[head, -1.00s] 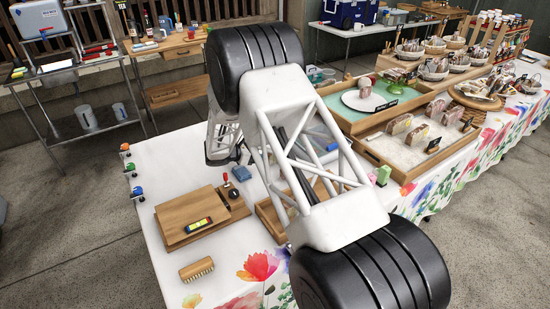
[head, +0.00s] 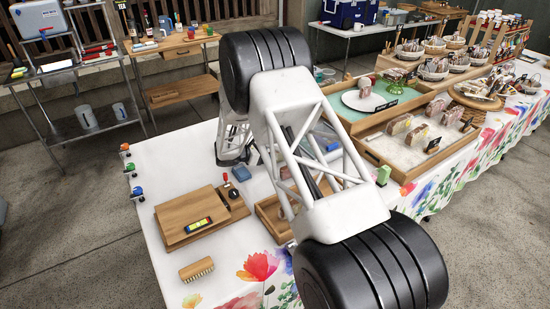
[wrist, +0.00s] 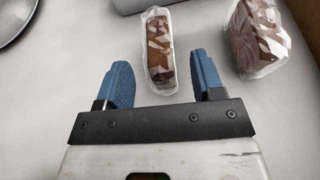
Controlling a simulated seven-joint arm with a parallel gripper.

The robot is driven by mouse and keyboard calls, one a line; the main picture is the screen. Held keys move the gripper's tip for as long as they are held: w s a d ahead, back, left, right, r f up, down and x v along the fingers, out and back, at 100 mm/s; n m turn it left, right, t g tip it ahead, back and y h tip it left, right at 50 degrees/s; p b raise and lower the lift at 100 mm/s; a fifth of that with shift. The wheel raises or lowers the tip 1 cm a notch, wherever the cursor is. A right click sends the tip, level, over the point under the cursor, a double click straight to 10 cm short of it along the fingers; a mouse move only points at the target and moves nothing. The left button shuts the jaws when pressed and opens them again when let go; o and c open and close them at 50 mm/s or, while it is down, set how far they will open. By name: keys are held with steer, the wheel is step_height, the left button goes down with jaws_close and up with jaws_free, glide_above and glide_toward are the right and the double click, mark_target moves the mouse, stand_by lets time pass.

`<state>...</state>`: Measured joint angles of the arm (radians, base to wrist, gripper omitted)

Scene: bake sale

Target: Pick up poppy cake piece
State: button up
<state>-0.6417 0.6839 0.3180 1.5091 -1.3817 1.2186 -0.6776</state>
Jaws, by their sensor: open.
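In the wrist view, a wrapped brown-and-white cake slice (wrist: 160,40) lies ahead of my gripper (wrist: 162,75), in line with the gap between its blue fingers. The fingers are open, and the slice's near end reaches between the fingertips; I cannot tell if they touch it. A second wrapped brown slice (wrist: 258,38) lies to the right, outside the fingers. I cannot tell from the look which is the poppy cake piece. In the head view, wrapped slices (head: 417,136) sit on a white-bottomed wooden tray (head: 405,176). My arm hides my gripper there.
A green-bottomed tray (head: 345,112) with a round white board (head: 369,101) adjoins behind. A small dark sign (head: 432,145) stands by the slices. A green block (head: 383,175) is near the tray's left corner. In the wrist view, a grey object (wrist: 140,4) lies beyond the slices.

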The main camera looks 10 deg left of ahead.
steer(key=shift+x, duration=1.8)
steer(key=c, duration=0.7)
